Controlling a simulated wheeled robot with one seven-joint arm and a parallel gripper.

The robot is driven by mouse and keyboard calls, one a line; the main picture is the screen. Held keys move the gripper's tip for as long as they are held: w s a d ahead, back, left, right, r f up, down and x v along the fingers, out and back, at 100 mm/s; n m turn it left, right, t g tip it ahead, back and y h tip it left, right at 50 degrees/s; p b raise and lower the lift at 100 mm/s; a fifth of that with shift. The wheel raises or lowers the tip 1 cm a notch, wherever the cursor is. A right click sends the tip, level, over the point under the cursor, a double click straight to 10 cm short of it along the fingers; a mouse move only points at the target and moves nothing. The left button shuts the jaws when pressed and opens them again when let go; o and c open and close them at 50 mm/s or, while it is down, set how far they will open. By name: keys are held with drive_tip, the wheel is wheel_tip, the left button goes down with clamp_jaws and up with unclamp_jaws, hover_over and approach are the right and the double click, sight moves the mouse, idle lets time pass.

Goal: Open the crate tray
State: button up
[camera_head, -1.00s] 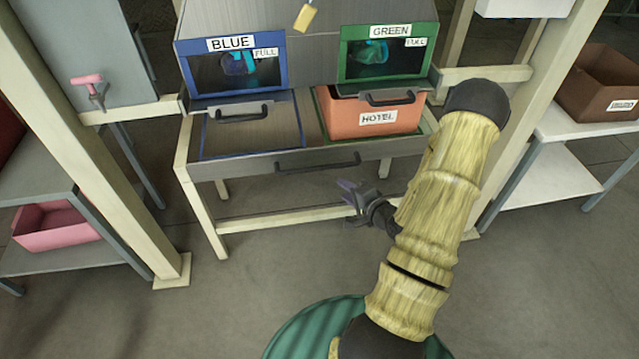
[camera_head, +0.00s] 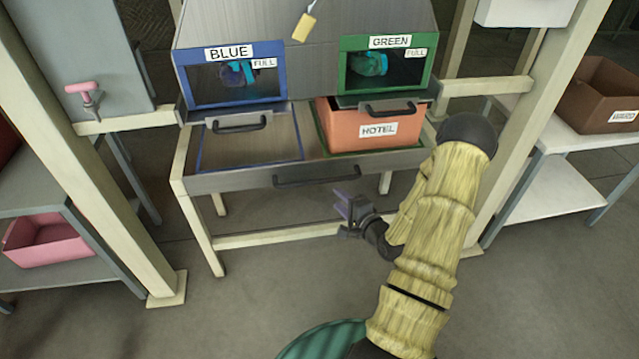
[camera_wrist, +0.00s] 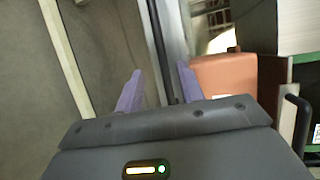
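The crate tray (camera_head: 225,183) is a grey metal tray on a cream-legged stand, with a dark bar handle (camera_head: 316,177) across its front. An orange crate (camera_head: 377,108) labelled HOTEL sits in its right, green-outlined section; the left, blue-outlined section (camera_head: 250,140) is empty. The crate also shows in the wrist view (camera_wrist: 225,75). My gripper (camera_head: 345,207) is in front of the tray, below and a little right of the handle in the head view, apart from it. In the wrist view its purple fingers (camera_wrist: 158,90) are spread with nothing held between them.
Above the tray are the BLUE door (camera_head: 235,97) and GREEN door (camera_head: 385,91), both with handles. Cream posts stand at left (camera_head: 95,190) and right (camera_head: 510,120). Side shelves hold a pink crate (camera_head: 45,245) and a brown crate (camera_head: 598,95). Floor in front is clear.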

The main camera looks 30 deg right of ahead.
sight(321, 183)
drive_tip(key=b+x, duration=0.2)
drive_tip(key=x, duration=1)
drive_tip(key=shift+w+d, duration=0.1)
drive_tip(key=shift+c, duration=0.5)
clamp_jaws()
